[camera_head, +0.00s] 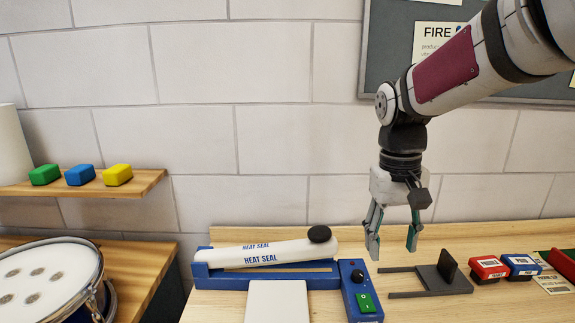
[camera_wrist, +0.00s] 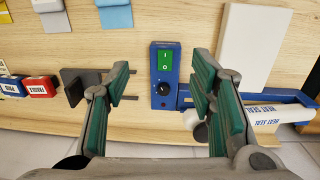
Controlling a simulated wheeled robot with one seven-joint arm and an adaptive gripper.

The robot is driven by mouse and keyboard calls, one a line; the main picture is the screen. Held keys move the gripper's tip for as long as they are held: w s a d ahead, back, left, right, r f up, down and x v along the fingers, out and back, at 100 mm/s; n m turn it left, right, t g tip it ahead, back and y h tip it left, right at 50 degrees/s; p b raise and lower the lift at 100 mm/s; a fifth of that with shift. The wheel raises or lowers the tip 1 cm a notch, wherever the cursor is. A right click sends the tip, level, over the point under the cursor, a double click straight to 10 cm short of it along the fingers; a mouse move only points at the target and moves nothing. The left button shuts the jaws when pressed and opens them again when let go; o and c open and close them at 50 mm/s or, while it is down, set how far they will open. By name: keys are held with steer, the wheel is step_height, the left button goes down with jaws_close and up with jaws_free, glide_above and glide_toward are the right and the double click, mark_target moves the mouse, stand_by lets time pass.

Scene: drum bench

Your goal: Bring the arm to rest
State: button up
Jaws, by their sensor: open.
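My gripper (camera_head: 393,238) hangs from my arm at the right of the head view, pointing down above the wooden bench. Its two teal-padded fingers are apart with nothing between them. In the wrist view, my gripper (camera_wrist: 160,75) also shows open, with the bench surface and the heat sealer's blue control box (camera_wrist: 164,77) seen between the fingers. In the head view the fingers are just right of that box (camera_head: 360,290) and above a dark grey bracket (camera_head: 436,277). They appear clear of both.
A blue and white heat sealer (camera_head: 262,255) lies left of my gripper, with a white pad (camera_head: 277,303) before it. Red (camera_head: 488,268) and blue (camera_head: 521,266) labelled blocks lie right. A shelf (camera_head: 87,188) with coloured blocks and a drum (camera_head: 48,283) are far left.

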steer(key=s+r+t, duration=0.2)
steer(key=s+t, duration=0.3)
steer(key=s, duration=1.4)
steer(key=shift+d+y, duration=0.2)
steer(key=shift+y, duration=0.2)
